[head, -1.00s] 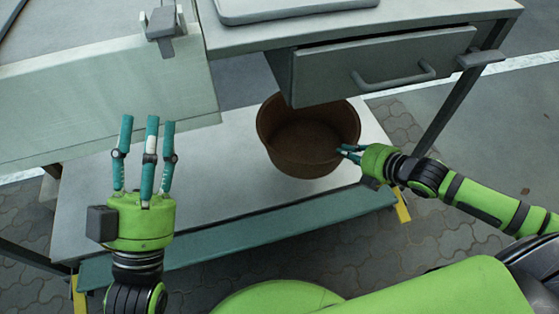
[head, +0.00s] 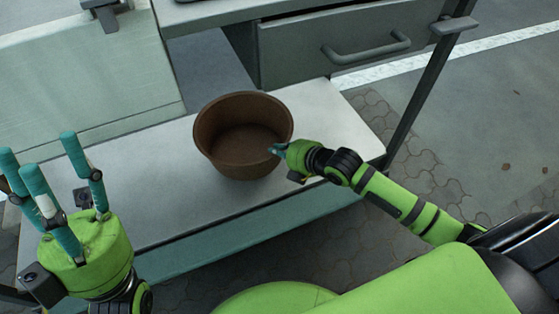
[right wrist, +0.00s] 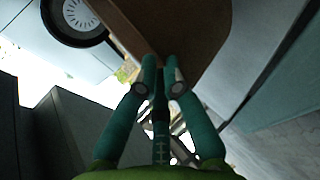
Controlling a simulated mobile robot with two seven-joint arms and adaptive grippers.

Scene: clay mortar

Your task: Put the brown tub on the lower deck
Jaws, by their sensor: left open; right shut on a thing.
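The brown tub (head: 240,166) is upright, open-topped and looks empty in the head view. It is over the pale lower deck (head: 325,125); I cannot tell for sure whether its base touches the deck. My right gripper (head: 276,150) is shut on the tub's right wall near the rim. In the right wrist view the tub's brown wall (right wrist: 208,32) fills the upper middle, at the fingertips (right wrist: 162,72). My left gripper (head: 45,165) is open and empty, fingers up, over the left part of the deck, apart from the tub.
A grey drawer (head: 345,42) with a bar handle hangs above and behind the tub. A pale panel (head: 85,85) stands at the upper left. A dark leg (head: 425,90) rises at the deck's right end. The right wrist view shows a round dial (right wrist: 80,14).

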